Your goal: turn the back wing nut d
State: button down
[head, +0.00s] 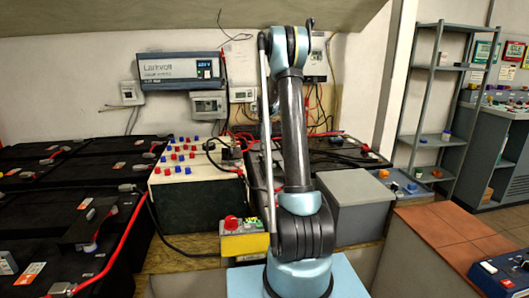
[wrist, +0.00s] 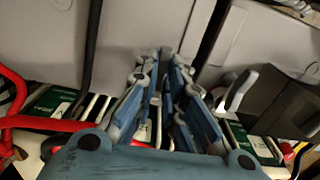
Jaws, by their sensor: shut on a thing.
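My gripper (wrist: 163,72) shows in the wrist view as two blue-grey fingers that come close together at their tips. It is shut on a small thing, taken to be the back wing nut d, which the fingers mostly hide. A grey two-winged piece (wrist: 240,88), like another wing nut, stands to the right, apart from the fingers. In the head view my own arm stands in front of the work spot and hides the gripper and the nut.
A red cable (wrist: 14,105) and a black cable (wrist: 92,50) run left of the fingers. A dark block (wrist: 285,105) is at the right. In the head view a grey box (head: 352,205) and a yellow button box (head: 243,240) flank my arm.

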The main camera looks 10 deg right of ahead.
jog(key=shift+w+d, duration=0.1)
jog(key=shift+w, duration=0.05)
jog(key=c, duration=1.7)
grip_release()
jog(key=shift+r, duration=0.1)
notch_tip(320, 180, up, 12)
jog(key=shift+f, duration=0.15)
